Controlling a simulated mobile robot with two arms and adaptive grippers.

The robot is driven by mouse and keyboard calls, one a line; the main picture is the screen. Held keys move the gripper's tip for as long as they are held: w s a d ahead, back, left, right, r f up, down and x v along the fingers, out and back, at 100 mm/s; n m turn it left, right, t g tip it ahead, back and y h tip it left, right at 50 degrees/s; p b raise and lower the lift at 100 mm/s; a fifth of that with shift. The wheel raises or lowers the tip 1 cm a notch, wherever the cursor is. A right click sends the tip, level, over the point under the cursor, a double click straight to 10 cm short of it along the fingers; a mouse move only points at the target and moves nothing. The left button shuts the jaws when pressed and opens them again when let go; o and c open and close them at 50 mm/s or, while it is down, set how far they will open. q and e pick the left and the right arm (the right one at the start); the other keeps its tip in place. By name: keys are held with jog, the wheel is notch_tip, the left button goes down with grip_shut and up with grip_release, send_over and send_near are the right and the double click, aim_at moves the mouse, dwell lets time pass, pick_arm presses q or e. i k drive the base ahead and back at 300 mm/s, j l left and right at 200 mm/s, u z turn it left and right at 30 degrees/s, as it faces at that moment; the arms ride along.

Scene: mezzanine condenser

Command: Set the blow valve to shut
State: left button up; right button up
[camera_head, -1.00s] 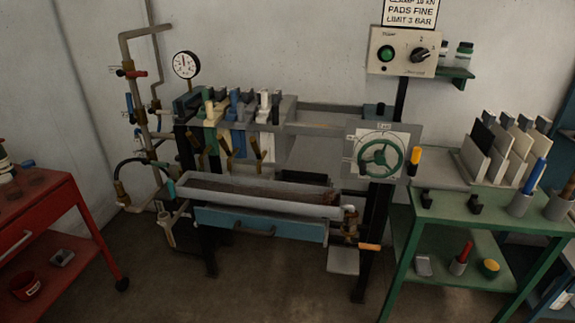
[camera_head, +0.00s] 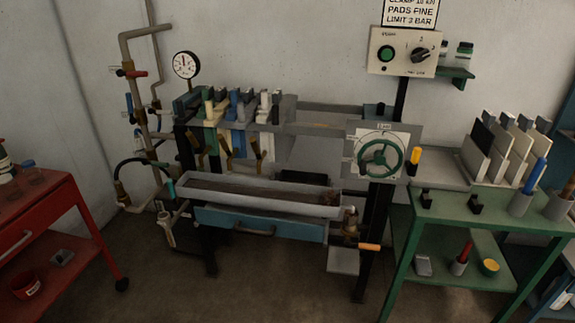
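Neither of my grippers is in view. A pipe stand (camera_head: 133,95) rises at the left against the wall and carries several small valves. A valve with a red handle (camera_head: 133,73) sits near its top, with the handle lying roughly level. A valve with a blue handle (camera_head: 129,104) sits below it, with the handle roughly upright. A small label (camera_head: 114,68) stands beside the red handle, but its text is too small to read. I cannot tell which of these is the blow valve. Lower fittings are small and dark.
A filter press (camera_head: 235,125) with upright plates stands right of the pipes, with a long trough (camera_head: 260,205) below. A pressure gauge (camera_head: 186,65) is above. A red cart (camera_head: 45,220) stands at left, a green table (camera_head: 480,208) at right.

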aim_at(128, 98)
jog(key=j+u, duration=0.15)
jog(key=j, duration=0.2)
jog(key=i+j+u, duration=0.1)
jog(key=j, duration=0.25)
jog(key=i+j+u, duration=0.15)
jog(key=j, duration=0.15)
jog(key=i+j+u, duration=0.1)
jog(key=j, duration=0.25)
jog(key=i+l, duration=0.1)
jog(key=i, duration=0.35)
